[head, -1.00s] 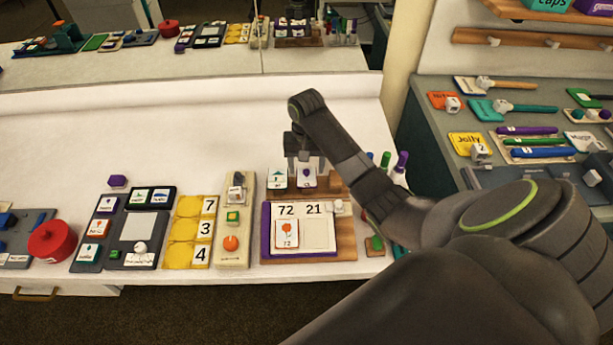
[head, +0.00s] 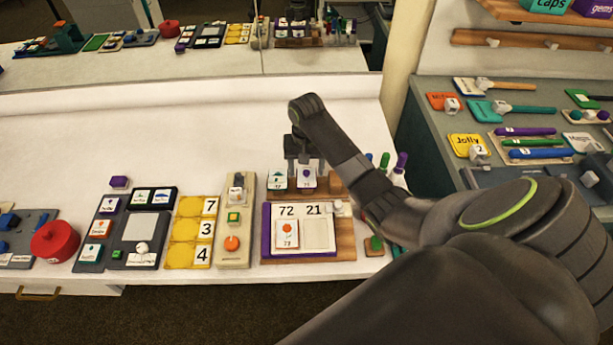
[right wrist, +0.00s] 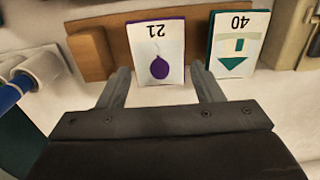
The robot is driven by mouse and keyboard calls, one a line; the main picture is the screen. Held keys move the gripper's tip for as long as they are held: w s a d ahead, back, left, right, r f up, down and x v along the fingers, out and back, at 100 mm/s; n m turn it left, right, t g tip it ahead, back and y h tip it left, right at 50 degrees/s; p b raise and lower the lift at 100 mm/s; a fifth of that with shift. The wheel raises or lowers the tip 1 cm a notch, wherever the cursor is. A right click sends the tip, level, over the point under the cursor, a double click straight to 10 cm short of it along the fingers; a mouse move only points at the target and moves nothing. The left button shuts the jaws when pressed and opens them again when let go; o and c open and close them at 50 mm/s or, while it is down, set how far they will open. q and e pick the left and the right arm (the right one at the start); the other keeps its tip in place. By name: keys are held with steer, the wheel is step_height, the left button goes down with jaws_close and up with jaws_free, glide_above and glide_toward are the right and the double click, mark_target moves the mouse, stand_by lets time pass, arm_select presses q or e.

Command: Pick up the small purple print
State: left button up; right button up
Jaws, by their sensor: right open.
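The small purple print (head: 307,180) is a white card with a purple-edged side and a purple balloon-like shape. It stands in a brown wooden rack (head: 274,189). In the right wrist view the card (right wrist: 158,50) shows upside down with the number 21. My right gripper (head: 305,168) is open above the rack. Its two fingers (right wrist: 160,75) point at the card, one to each side of its lower part in the wrist view; I cannot tell whether they touch it. My left gripper is not in view.
A teal-edged card (right wrist: 238,42) stands close beside the purple one. A board (head: 345,250) in front holds an orange flower card (head: 287,235) under 72 and an empty frame under 21. Markers (head: 400,163) stand right of the rack. The white counter behind is clear.

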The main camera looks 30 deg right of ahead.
mark_target(306, 171)
steer(key=c, duration=0.7)
steer(key=shift+b, duration=0.5)
step_height(306, 171, up, 6)
steer(key=shift+w+r+p, duration=0.1)
steer(key=shift+p, duration=0.3)
steer(key=shift+a+r+p, duration=0.1)
steer(key=shift+r+p, duration=1.9)
steer(key=shift+p, duration=0.1)
